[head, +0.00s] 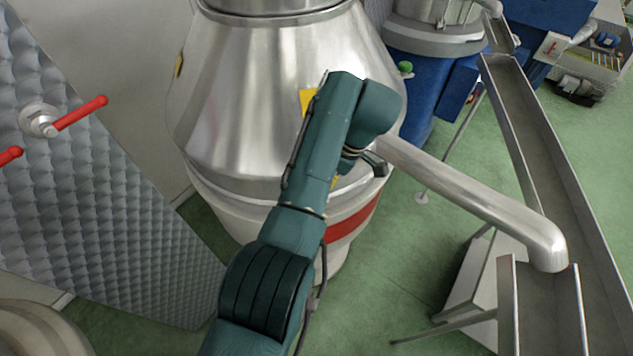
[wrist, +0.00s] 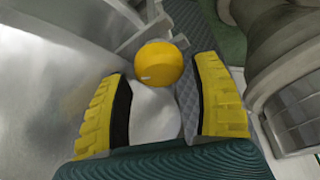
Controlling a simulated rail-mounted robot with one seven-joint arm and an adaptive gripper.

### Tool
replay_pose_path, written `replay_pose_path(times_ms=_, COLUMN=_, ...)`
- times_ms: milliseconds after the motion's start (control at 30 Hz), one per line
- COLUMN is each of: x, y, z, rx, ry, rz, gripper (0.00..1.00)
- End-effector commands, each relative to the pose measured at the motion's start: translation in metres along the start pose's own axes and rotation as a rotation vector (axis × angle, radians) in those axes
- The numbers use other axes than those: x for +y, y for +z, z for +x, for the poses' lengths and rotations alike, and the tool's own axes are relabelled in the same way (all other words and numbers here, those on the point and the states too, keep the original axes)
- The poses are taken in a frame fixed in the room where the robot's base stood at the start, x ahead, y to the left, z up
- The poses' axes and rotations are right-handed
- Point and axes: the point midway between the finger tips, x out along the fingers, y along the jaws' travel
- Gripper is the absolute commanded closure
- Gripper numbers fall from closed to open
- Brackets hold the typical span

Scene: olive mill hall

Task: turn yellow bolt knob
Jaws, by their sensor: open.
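The yellow knob (wrist: 158,58) is a round ball in the upper middle of the wrist view, with a small pale mark on its lower left. My gripper (wrist: 163,75) is open, with one yellow ridged finger on each side of the picture. The knob appears between and slightly beyond the fingertips, with a gap to each; I cannot tell its exact depth. A pale rounded surface shows below the knob between the fingers. In the head view my arm reaches to the shiny steel vessel (head: 235,110); the gripper is mostly hidden behind my arm, and I cannot make out the knob there.
A steel pipe (head: 480,205) runs right from beside my wrist towards a long metal chute (head: 530,130). A quilted metal panel (head: 90,190) with red handles (head: 80,113) stands at the left. Green floor (head: 370,290) is open below the pipe.

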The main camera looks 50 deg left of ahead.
Motion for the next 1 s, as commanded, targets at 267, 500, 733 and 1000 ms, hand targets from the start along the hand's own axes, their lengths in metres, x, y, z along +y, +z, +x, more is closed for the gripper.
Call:
replay_pose_path(times_ms=267, x=0.000, y=0.001, z=-0.071, rx=0.000, ry=0.002, rz=0.001, gripper=0.36)
replay_pose_path(times_ms=500, x=0.000, y=0.001, z=-0.092, rx=0.000, ry=-0.001, rz=0.002, gripper=0.36)
replay_pose_path(times_ms=733, x=0.000, y=0.001, z=-0.093, rx=0.000, ry=-0.001, rz=0.002, gripper=0.36)
replay_pose_path(times_ms=1000, x=0.049, y=-0.013, z=-0.119, rx=0.042, ry=0.236, rz=0.190, gripper=0.60)
